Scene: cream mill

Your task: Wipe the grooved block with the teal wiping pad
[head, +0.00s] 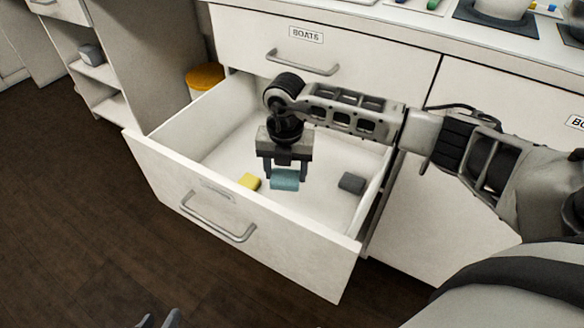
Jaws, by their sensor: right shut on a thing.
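The teal wiping pad (285,181) is inside the open lower drawer, between the fingers of my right gripper (285,174). My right gripper points down into the drawer and is shut on the pad. I cannot tell whether the pad touches the drawer floor. Only the fingertips of my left gripper (158,320) show at the bottom edge, apart and with nothing visible between them, well away from the drawer. I cannot make out the grooved block for certain in this view.
The open drawer (290,255) also holds a yellow pad (250,181) and a dark grey pad (351,183). A closed drawer labelled "BOATS" (320,58) is above. The counter (400,32) carries several small items. A yellow-lidded bin (205,76) stands behind left.

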